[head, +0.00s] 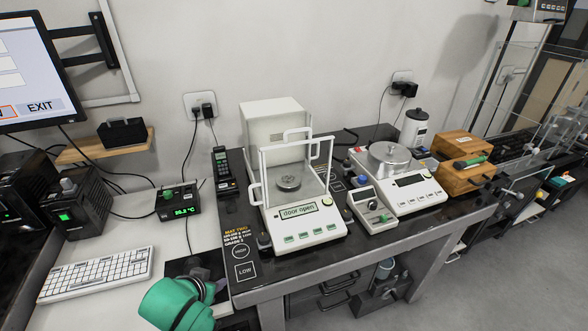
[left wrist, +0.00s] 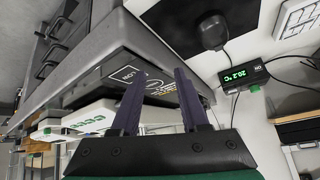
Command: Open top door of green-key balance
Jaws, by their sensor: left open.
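The balance with green keys (head: 302,226) stands on the dark table in the middle of the head view. Its display reads "door open". A clear draft shield with white-framed panels (head: 292,156) and handles surrounds its round pan (head: 288,183); a handle (head: 298,134) shows at the top. I cannot tell exactly how each door stands. My left gripper (head: 203,271), on a green wrist, is low in the head view, left of and in front of the balance. In the left wrist view its two dark fingers (left wrist: 159,72) are apart, with nothing between them. My right gripper is out of view.
A handset (head: 222,168) stands left of the green-key balance. A keyboard (head: 97,273) and thermometer box (head: 178,201) lie on the white desk.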

